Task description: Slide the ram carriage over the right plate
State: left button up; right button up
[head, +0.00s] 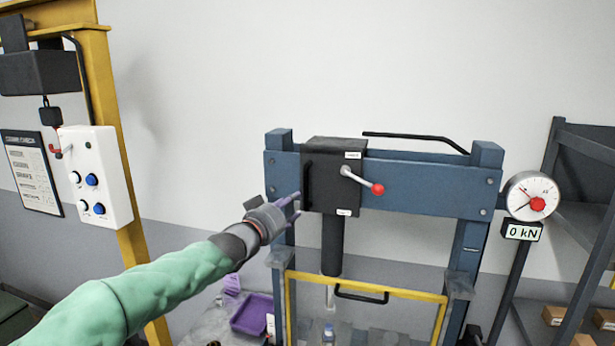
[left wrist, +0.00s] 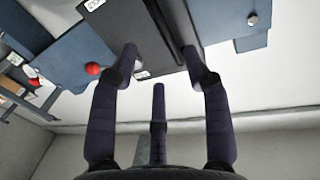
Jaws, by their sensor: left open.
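The ram carriage (head: 335,170) is a black box on the blue crossbeam of the press, left of the beam's middle. A dark ram cylinder (head: 332,245) hangs below it. A lever with a red knob (head: 377,189) is on its front, and a dark bar handle (head: 307,186) is on its left side. My left gripper (head: 298,204) is open beside that handle. In the left wrist view its fingers (left wrist: 162,60) spread on either side of the dark carriage edge; contact cannot be told. The right plate cannot be made out. My right gripper is out of view.
The blue crossbeam (head: 430,183) is clear to the right of the carriage. A yellow-framed guard (head: 365,284) with a black handle stands below. A gauge (head: 531,196) reading 0 kN stands right, by a dark shelf (head: 585,150). A purple tray (head: 252,315) lies lower left.

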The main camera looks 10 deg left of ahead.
aim_at(306, 189)
pick_arm(q)
jog(key=p+x, duration=0.1)
jog(key=x, duration=0.2)
jog(key=p+x, duration=0.1)
jog(key=x, duration=0.3)
jog(key=r+p+x, duration=0.1)
jog(key=x, duration=0.2)
jog(key=shift+w+d, duration=0.1)
jog(key=shift+w, duration=0.3)
grip_shut()
